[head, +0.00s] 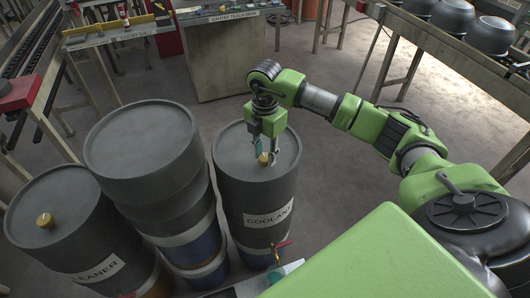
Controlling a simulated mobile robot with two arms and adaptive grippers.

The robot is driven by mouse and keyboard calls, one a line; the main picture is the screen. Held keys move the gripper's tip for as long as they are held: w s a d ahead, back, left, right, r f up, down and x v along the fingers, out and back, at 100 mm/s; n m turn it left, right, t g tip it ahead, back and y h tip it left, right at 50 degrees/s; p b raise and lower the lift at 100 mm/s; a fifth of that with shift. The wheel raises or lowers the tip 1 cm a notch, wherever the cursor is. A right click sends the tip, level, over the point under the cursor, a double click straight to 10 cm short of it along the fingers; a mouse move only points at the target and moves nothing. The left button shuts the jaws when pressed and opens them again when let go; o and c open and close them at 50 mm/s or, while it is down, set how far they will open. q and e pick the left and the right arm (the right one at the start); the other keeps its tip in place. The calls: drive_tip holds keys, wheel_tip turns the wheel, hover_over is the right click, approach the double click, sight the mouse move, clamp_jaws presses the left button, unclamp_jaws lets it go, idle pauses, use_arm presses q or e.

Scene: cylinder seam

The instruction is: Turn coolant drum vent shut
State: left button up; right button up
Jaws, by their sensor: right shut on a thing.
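The coolant drum (256,205) is dark grey and upright, with a white COOLANT label on its side. Its small brass-coloured vent (263,158) sits on the lid. My right gripper (264,156) points down over the lid, with its fingers around the vent and shut on it. The fingers partly hide the vent, so which way it is turned cannot be seen. My left gripper is not in the head view.
A cleaner drum (75,235) with its own brass vent (45,220) stands at left. A taller stack of drums (140,140) stands between the two. A red-handled tap (281,246) sticks out low on the coolant drum. The gantry desk (225,60) is behind, and open floor (330,80) lies at right.

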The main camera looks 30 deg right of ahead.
sight(265, 157)
drive_tip(key=shift+w+r+m, duration=0.1)
drive_tip(key=shift+m, duration=0.4)
drive_tip(key=o, duration=1.1)
wheel_tip(265, 157, up, 12)
drive_tip(key=shift+f, duration=0.1)
idle(0.4)
